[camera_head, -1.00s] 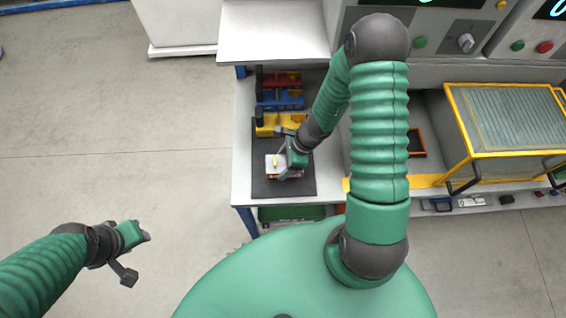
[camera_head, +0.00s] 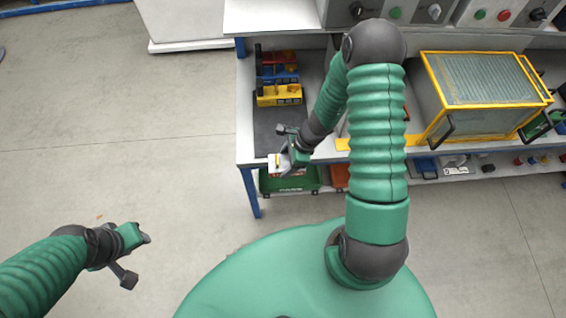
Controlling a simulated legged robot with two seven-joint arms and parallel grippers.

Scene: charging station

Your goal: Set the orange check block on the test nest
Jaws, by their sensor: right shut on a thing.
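My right gripper (camera_head: 286,151) is shut on a small block with a white top and a little orange (camera_head: 277,162), at the front left edge of the bench. I take it for the orange check block; the fingers hide part of it, and I cannot tell its height above the bench. My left gripper (camera_head: 138,262) is open and empty over the floor at the lower left. I cannot pick out the test nest; my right arm covers part of the bench.
A dark mat (camera_head: 267,128) lies on the bench (camera_head: 244,130). A yellow-framed glass case (camera_head: 480,80) stands at the right. A green bin (camera_head: 290,182) is below the bench. The left floor is open.

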